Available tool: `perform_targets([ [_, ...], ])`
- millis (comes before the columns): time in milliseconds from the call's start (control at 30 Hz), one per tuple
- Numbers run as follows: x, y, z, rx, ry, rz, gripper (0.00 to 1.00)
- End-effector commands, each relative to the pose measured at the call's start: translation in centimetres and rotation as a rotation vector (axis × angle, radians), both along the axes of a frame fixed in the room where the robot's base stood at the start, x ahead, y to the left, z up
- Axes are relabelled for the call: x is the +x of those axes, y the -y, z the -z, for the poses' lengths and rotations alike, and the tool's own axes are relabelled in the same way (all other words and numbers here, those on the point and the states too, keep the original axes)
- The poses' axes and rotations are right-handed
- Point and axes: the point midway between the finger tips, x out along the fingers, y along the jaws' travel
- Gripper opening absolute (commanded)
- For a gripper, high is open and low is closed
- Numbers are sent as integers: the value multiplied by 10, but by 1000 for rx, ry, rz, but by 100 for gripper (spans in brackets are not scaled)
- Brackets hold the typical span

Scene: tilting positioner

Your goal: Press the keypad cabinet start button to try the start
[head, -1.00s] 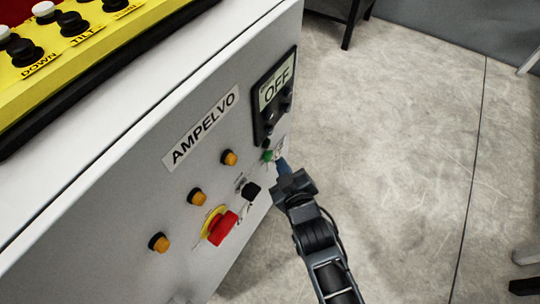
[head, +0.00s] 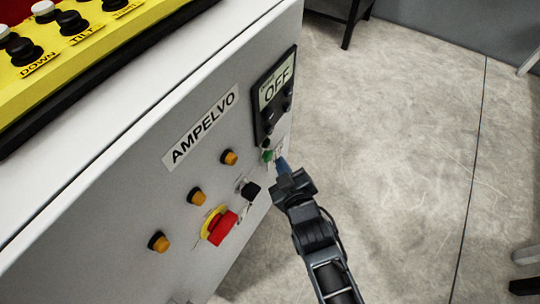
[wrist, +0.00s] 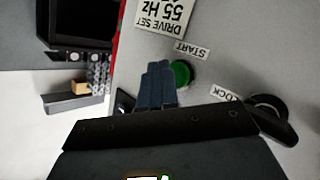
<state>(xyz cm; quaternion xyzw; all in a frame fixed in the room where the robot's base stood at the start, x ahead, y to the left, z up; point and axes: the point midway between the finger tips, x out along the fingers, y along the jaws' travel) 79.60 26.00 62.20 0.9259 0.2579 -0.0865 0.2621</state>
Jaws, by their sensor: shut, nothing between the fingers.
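The green start button (head: 267,156) is on the grey cabinet face (head: 140,220), below the keypad with the OFF display (head: 276,92). In the wrist view the green button (wrist: 181,73) sits beside a START label (wrist: 191,49). My gripper (head: 281,162) is shut and empty, its blue fingertips close to the button. In the wrist view the shut fingers (wrist: 158,84) overlap the button's left edge. I cannot tell whether they touch it.
A yellow button box (head: 70,60) lies on top. Open floor (head: 400,150) is to the right.

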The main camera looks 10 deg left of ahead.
Motion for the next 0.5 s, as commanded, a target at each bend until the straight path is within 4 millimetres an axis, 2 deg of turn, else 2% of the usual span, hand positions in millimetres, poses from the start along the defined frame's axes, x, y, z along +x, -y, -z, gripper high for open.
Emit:
perform_targets([
  [500,3,-7,0,-1,1,1,0],
])
